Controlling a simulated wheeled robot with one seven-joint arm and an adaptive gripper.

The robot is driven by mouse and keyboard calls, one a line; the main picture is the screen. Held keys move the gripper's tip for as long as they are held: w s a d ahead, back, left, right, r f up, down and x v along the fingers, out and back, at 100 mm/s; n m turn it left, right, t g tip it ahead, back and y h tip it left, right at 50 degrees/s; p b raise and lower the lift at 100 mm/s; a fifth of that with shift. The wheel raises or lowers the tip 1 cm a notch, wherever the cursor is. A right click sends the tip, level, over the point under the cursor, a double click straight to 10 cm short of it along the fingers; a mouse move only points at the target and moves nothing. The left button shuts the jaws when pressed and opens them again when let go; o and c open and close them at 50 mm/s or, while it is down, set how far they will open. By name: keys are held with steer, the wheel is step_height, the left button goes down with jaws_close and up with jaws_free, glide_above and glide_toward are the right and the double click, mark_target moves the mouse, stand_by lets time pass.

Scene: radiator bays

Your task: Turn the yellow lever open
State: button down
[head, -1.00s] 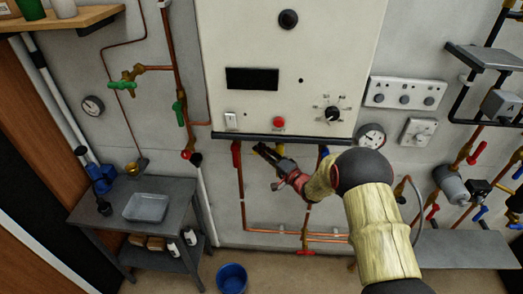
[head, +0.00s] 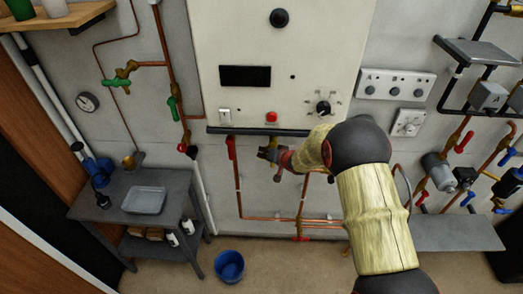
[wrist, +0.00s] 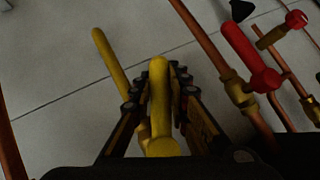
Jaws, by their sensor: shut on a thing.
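The yellow lever (wrist: 160,105) stands between my two jaws in the wrist view, its rounded end near the fingertips. My gripper (wrist: 160,82) is shut on it, with a row of dark pads along each side of the lever. In the head view my gripper (head: 268,153) is just below the dark bottom edge of the white cabinet, and it mostly hides the lever there. A second yellow bar (wrist: 110,60) with a rounded end lies left of the jaws in the wrist view; I cannot tell what it belongs to.
A red lever (wrist: 250,60) on a brass fitting is right of my gripper in the wrist view, beside copper pipes. The white cabinet (head: 315,60) is above. A grey table (head: 95,205) is at left, and a blue bucket (head: 229,265) stands on the floor.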

steer(key=d+n+h+b, duration=0.1)
steer(key=h+b, duration=0.1)
steer(key=b, duration=0.3)
steer(key=d+f+n+h+b, duration=0.1)
steer(key=d+h+b, duration=0.1)
steer(key=b, duration=0.3)
steer(key=shift+g, duration=0.4)
steer(key=shift+d+r+n+b, duration=0.1)
steer(key=shift+d+n+b, duration=0.1)
steer(key=shift+n+b, duration=0.15)
steer(key=c, duration=1.7)
jaws_free()
steer(key=shift+h, duration=0.3)
steer(key=shift+s, duration=0.1)
steer(key=v, duration=1.1)
steer(key=shift+s+d+r, duration=0.1)
steer(key=shift+s+r, duration=0.15)
steer(key=shift+s, duration=0.05)
